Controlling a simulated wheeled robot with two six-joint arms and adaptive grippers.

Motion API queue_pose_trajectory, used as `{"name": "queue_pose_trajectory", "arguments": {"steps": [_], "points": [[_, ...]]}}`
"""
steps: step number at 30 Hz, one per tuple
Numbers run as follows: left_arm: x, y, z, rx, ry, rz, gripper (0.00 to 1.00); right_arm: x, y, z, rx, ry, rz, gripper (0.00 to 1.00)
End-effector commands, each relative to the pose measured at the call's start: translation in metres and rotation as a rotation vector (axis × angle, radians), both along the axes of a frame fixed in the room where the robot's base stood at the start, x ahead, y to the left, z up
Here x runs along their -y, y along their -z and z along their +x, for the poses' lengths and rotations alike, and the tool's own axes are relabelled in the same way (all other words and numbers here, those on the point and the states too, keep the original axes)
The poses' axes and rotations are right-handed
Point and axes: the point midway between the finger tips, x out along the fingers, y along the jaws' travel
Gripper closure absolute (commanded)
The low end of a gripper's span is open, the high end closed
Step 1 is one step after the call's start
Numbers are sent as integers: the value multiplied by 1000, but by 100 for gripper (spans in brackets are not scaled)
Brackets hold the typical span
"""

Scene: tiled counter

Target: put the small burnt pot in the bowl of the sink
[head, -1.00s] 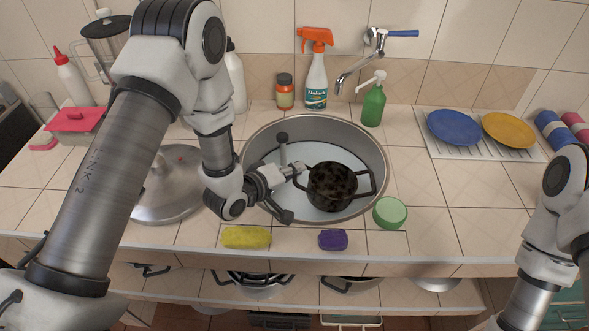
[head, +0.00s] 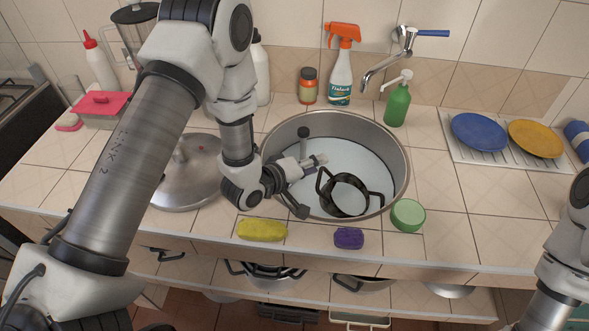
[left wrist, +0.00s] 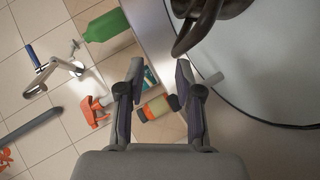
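The small burnt pot (head: 336,205) is dark and blackened, with loop handles. In the head view it lies within the sink bowl (head: 400,160), near its front right wall. It looks tilted, with a pale area inside its dark ring; its exact pose is hard to tell. My left gripper (head: 318,161) is over the bowl, just behind and left of the pot, apart from it. In the left wrist view the left gripper's fingers (left wrist: 159,68) are spread with nothing held, and part of the pot (left wrist: 208,22) shows at the top. My right gripper is out of view.
A faucet (head: 385,68), green soap bottle (head: 397,105) and spray bottle (head: 340,75) stand behind the sink. A metal lid (head: 185,180) lies left. A yellow sponge (head: 262,230), purple sponge (head: 348,238) and green tub (head: 408,215) line the front edge. Plates (head: 480,132) sit right.

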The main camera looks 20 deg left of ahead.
Motion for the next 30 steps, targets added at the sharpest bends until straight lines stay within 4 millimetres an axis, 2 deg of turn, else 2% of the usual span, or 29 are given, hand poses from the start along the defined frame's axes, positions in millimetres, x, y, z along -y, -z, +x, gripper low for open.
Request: {"name": "queue_pose_trajectory", "arguments": {"steps": [3, 10, 12, 17, 30], "points": [[-13, -6, -26, -6, -8, -7, 65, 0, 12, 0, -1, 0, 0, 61], [-37, -31, -79, -3, -8, -10, 65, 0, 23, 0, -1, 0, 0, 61], [-40, -44, -88, -8, -3, -6, 65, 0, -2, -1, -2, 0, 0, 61], [-45, -44, -98, -4, -2, -3, 65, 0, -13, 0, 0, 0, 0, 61], [-45, -40, -99, -2, -1, -2, 65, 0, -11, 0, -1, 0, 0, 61]]}}
